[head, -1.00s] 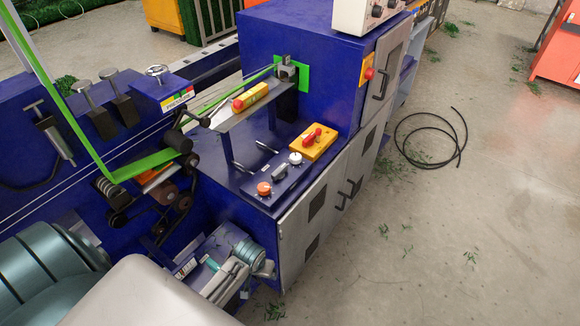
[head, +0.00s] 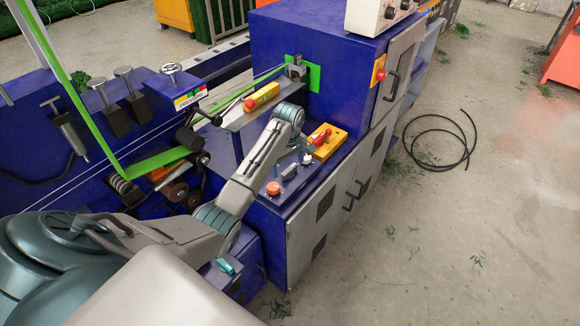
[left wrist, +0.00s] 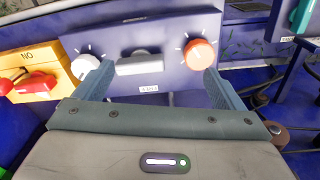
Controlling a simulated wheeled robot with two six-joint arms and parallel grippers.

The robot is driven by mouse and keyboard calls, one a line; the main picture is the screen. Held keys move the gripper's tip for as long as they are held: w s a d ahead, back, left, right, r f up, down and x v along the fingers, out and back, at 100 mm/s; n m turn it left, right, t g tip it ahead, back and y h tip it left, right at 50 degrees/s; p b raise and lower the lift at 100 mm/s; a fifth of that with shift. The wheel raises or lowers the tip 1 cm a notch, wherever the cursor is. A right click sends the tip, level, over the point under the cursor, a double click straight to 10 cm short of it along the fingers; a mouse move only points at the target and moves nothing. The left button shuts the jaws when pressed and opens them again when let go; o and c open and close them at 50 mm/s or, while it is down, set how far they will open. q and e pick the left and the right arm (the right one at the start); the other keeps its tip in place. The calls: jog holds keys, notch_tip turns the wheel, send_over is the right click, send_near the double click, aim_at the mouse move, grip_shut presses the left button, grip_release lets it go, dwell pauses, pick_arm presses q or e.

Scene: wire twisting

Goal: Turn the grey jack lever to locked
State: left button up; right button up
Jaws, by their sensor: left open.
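The grey lever (left wrist: 140,64) sits on a blue panel (left wrist: 190,25) between a white knob (left wrist: 84,67) and an orange knob (left wrist: 199,54). In the left wrist view its handle lies roughly level, above a small label too small to read. In the head view the grey lever (head: 289,172) shows beside the orange knob (head: 273,188). My left gripper (left wrist: 157,82) is open and empty. Its two fingers point at the panel, one on either side of the lever and apart from it. My right gripper is not in view.
A yellow box with a red switch (head: 325,141) stands beside the panel. A raised shelf holds another yellow block with a red button (head: 262,97). Green strip and rollers (head: 172,187) lie left of my arm. A black cable loop (head: 440,142) lies on open floor.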

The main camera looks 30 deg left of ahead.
aim_at(289, 169)
pick_arm(q)
jog(key=w+a+r+n, duration=0.2)
jog(key=w+r+n, duration=0.1)
jog(key=w+r, duration=0.1)
notch_tip(289, 169, down, 9)
jog(key=shift+s+r+p, duration=0.1)
jog(key=shift+p, duration=0.7)
jog(key=shift+f+m, duration=0.3)
jog(key=shift+f, duration=0.45)
jog(key=c, duration=1)
